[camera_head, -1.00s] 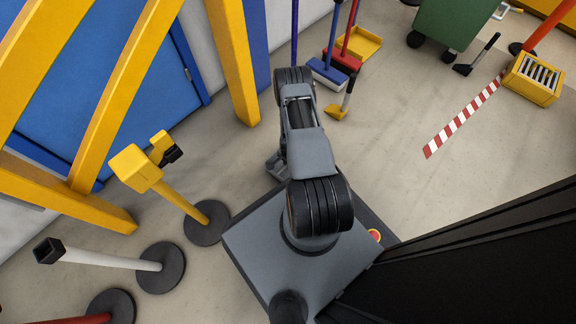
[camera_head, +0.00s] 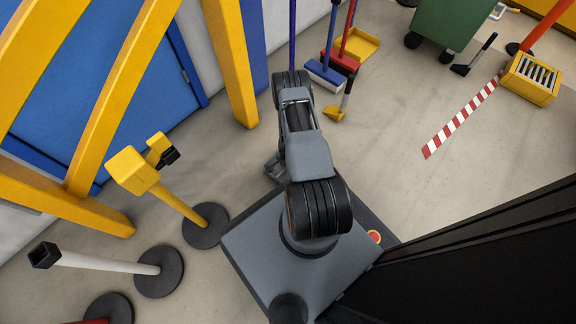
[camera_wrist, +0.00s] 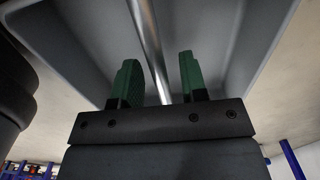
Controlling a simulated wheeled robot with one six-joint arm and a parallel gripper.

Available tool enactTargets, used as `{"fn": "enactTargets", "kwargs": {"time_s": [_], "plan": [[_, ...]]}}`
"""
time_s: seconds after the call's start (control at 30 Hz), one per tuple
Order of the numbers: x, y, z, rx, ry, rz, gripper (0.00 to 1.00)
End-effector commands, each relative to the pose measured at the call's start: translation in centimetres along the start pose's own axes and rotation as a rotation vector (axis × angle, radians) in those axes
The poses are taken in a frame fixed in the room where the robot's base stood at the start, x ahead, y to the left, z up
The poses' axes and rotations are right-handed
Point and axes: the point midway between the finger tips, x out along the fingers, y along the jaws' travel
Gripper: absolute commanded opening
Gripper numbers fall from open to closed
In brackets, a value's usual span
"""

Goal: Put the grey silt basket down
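In the wrist view the grey silt basket (camera_wrist: 235,45) fills the upper part of the picture, seen close up as a large grey hollow shape with sloping walls. Its thin metal handle bar (camera_wrist: 151,45) runs down between the two green fingers of my gripper (camera_wrist: 160,80). The fingers stand apart, with a visible gap between the bar and the right finger; the left finger is close to the bar. I cannot tell what the basket rests on. In the head view my arm hides the gripper and the basket.
In the head view a yellow post (camera_head: 177,203) and a white post (camera_head: 108,263) stand at left. A yellow slotted box (camera_head: 529,81) and red-white tape (camera_head: 462,115) lie right. The floor between is clear.

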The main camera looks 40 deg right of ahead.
Motion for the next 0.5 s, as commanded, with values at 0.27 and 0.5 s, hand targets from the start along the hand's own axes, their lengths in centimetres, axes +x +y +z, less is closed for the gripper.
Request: {"fn": "enactTargets", "kwargs": {"time_s": [0.27,0.5], "plan": [[-4.0,-0.1,-0.1,0.0,0.001,-0.001,0.4],[-8.6,0.0,0.0,0.0,0.001,-0.001,0.4]]}}
